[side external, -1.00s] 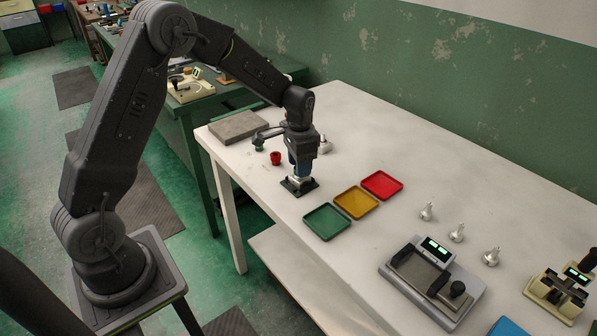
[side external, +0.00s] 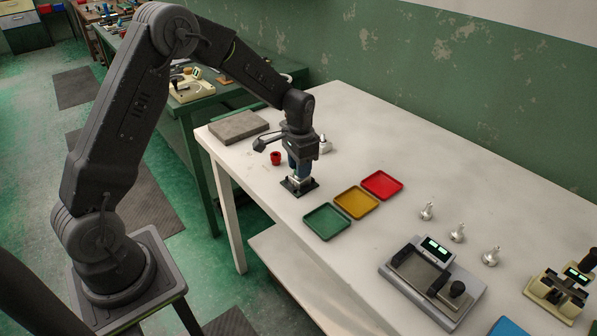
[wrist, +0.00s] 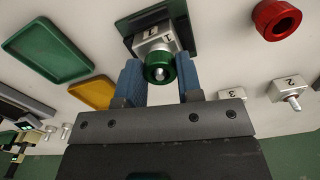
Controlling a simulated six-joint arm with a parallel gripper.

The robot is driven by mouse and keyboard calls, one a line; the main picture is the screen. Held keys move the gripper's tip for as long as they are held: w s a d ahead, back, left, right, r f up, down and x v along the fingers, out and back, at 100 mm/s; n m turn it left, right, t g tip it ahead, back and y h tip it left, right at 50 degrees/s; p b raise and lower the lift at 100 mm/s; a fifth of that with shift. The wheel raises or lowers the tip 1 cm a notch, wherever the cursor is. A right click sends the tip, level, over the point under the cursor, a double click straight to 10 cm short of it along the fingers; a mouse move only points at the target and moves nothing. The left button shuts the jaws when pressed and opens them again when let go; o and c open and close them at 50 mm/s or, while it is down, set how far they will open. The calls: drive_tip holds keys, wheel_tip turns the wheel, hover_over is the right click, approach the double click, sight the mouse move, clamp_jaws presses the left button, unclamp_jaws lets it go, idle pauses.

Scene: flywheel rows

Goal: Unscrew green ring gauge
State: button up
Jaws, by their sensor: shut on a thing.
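The green ring gauge (wrist: 160,68) sits around a threaded metal stud on a grey block marked 1 (wrist: 150,42), in the wrist view. My gripper (wrist: 160,76) has its blue fingers on either side of the ring and is shut on it. In the side view my gripper (side external: 298,178) points straight down over the block's dark base plate (side external: 300,188). The fingers and wrist hide the ring there.
A red ring (side external: 276,158) stands close by on the table. Blocks marked 2 (wrist: 290,88) and 3 (wrist: 231,94) are near. Green (side external: 327,222), yellow (side external: 356,202) and red (side external: 381,185) trays lie to the right. A grey slab (side external: 239,127) lies behind.

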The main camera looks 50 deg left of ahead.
drive_tip(key=n, duration=0.3)
drive_tip(key=shift+n, duration=0.3)
drive_tip(key=shift+n, duration=0.3)
drive_tip(key=shift+n, duration=0.5)
drive_tip(key=n, duration=0.3)
drive_tip(key=shift+r+n, duration=0.1)
drive_tip(key=shift+n, duration=0.2)
drive_tip(key=n, duration=0.2)
drive_tip(key=shift+w+n, duration=0.1)
drive_tip(key=shift+n, duration=1.4)
